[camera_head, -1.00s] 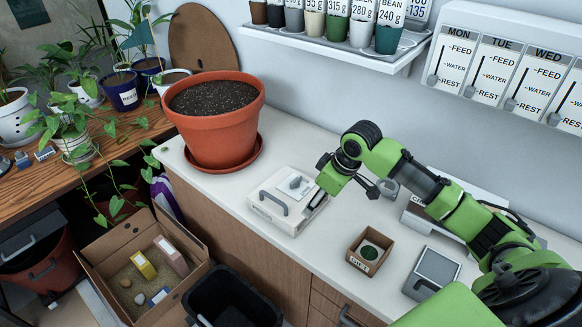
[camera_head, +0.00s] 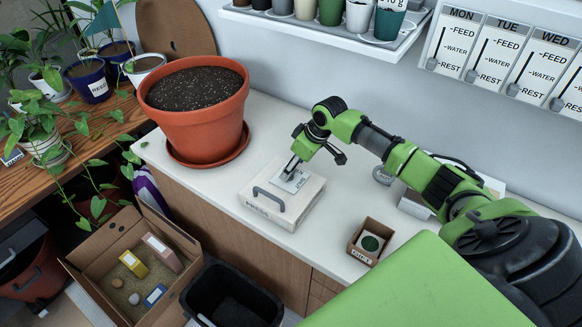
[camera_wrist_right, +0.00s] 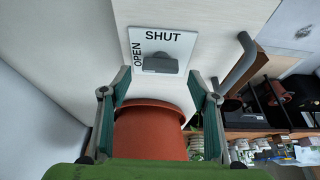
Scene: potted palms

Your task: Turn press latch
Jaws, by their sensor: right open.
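The press (camera_head: 300,215) is a flat white box on the counter, with a grey handle (camera_head: 268,199) at its front. A white plate (camera_head: 289,181) with a small latch lies on its top. In the right wrist view, the plate (camera_wrist_right: 138,42) reads OPEN at left and SHUT at top. The dark grey latch (camera_wrist_right: 160,64) lies level below SHUT; I cannot tell which word it marks. My right gripper (camera_head: 291,171) is over the plate; in the wrist view its fingers (camera_wrist_right: 160,74) are open, on either side of the latch and apart from it. My left gripper is not in view.
A large terracotta pot (camera_head: 195,120) of soil stands on a saucer left of the press. A small brown box (camera_head: 371,240) stands at right. A cardboard box (camera_head: 112,250) and a black bin (camera_head: 232,297) are below the counter front. A shelf of cups (camera_head: 325,30) hangs above.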

